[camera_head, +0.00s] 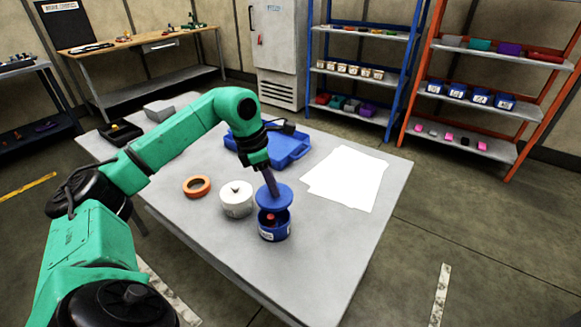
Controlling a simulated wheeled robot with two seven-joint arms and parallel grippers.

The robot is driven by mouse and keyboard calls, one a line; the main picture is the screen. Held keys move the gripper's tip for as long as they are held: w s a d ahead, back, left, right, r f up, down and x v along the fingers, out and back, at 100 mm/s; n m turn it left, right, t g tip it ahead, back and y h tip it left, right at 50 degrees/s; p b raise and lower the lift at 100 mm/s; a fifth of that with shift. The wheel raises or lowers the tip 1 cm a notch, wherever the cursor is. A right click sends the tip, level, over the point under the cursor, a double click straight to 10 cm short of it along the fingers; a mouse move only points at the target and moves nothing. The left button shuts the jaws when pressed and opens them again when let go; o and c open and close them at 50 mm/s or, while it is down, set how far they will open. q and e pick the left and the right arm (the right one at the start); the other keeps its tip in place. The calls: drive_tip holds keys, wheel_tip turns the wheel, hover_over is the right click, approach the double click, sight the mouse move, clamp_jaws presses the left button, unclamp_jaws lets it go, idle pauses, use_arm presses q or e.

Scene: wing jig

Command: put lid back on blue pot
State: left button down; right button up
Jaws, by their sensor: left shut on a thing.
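The blue pot (274,231) stands upright near the front edge of the grey table (355,235). It is open, and something reddish shows inside. The blue lid (273,197) is a round disc above the pot, with a gap between them at the front. My left gripper (269,182) comes down from above and is shut on the lid at its top centre. The lid's knob is mostly hidden by the fingers. My right gripper is not in view.
A white lidded pot (236,200) stands just left of the blue pot, with an orange ring (196,187) beyond it. A blue tray (287,150) lies behind my gripper. White sheets (345,177) lie at right. The table's front right is clear.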

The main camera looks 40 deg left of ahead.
sight(268, 196)
use_arm(q)
drive_tip(key=shift+w, duration=0.3)
drive_tip(key=shift+s+f+b, duration=0.1)
drive_tip(key=shift+s+b, duration=0.2)
drive_tip(key=shift+b, duration=0.05)
drive_tip(key=f+b, duration=0.1)
drive_tip(key=s+f+b, duration=0.1)
drive_tip(key=b, duration=0.1)
drive_tip(key=shift+s+f, duration=0.15)
drive_tip(key=shift+f, duration=0.05)
drive_tip(key=x, duration=0.1)
drive_tip(key=b+x, duration=0.2)
drive_tip(key=shift+a, duration=0.3)
drive_tip(key=shift+f, duration=0.1)
drive_tip(key=shift+s, duration=0.1)
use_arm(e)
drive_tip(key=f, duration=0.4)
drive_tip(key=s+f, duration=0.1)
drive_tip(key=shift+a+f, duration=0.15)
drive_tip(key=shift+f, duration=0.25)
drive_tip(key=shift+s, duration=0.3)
use_arm(q)
drive_tip(key=shift+p, duration=0.3)
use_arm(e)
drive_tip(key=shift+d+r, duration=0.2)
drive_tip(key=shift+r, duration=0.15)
use_arm(q)
drive_tip(key=shift+f, duration=0.1)
